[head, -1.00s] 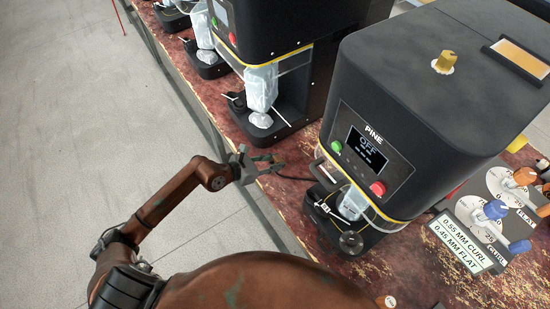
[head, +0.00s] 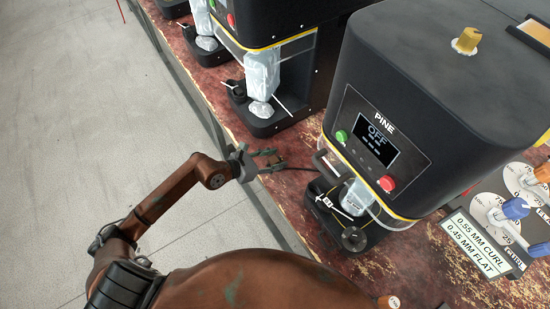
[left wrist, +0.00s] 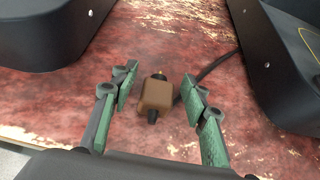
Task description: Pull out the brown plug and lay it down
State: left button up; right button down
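The brown plug (left wrist: 155,95) is a small brown block with dark stubs at its two ends. In the left wrist view it lies between the fingers of my left gripper (left wrist: 158,80), with a visible gap on each side. My left gripper (head: 276,159) is open and low over the bench edge in the head view, where I cannot make out the plug clearly. A dark cable (left wrist: 218,63) runs from near the plug towards the upper right. I cannot tell whether the plug sits in a socket. My right gripper is not in view.
The black PINE machine (head: 425,90), its screen reading OFF, stands to the right of my left gripper. Another black machine (head: 290,20) stands behind. The red mottled bench (head: 290,190) has a narrow bare strip around the gripper. A dial panel (head: 480,240) is at right.

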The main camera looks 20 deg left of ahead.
pick_arm(q)
jog(key=shift+s+a, duration=0.1)
jog(key=v, duration=1.2)
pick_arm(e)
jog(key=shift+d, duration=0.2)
